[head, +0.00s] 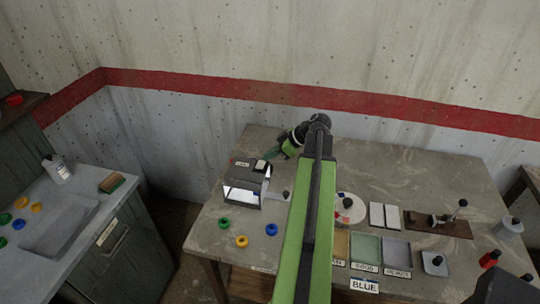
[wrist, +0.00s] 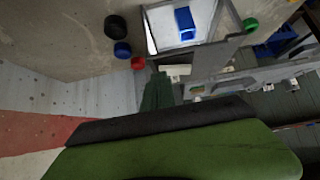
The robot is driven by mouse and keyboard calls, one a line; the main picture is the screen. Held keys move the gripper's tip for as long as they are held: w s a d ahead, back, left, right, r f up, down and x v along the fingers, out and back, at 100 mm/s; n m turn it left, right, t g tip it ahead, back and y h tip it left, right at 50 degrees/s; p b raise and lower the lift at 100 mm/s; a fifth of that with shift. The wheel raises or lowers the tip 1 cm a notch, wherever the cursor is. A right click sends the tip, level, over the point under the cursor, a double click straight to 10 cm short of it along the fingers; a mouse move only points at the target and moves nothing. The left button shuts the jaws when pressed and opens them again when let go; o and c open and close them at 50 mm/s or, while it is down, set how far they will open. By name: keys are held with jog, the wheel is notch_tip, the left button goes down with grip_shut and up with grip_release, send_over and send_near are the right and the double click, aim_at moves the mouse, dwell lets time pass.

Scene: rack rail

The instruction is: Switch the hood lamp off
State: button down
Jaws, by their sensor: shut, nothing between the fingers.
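The hood (head: 262,183) is a dark box on the table, left of my arm. Its inside (head: 243,194) is brightly lit. On its top are a small label (head: 242,163) and a black-and-white switch (head: 260,166). My gripper (head: 270,154) is shut and empty, just behind the hood's top, close to the switch. I cannot tell whether it touches it. In the wrist view my dark green gripper fingers (wrist: 157,92) point at the hood, with a pale block (wrist: 178,70), perhaps the switch, by their tips. The bright hood interior (wrist: 165,30) shows above, with a blue thing (wrist: 185,22) in it.
Green (head: 223,223), yellow (head: 242,241) and blue (head: 271,229) rings lie before the hood. Labelled trays (head: 366,248), a white disc (head: 350,207) and a brown board (head: 437,223) lie right of my arm. A sink counter (head: 88,195) stands left. The wall is behind.

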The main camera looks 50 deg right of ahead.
jog(key=shift+r+p, duration=0.4)
jog(key=shift+r, duration=0.2)
jog(key=shift+r, duration=0.3)
jog(key=w+d+r+p+v, duration=0.1)
jog(key=w+p+v, duration=0.1)
jog(key=p+v, duration=0.8)
jog(key=v, duration=0.2)
jog(key=shift+r+p, duration=0.4)
jog(key=shift+w+d, duration=0.1)
jog(key=shift+w, duration=0.05)
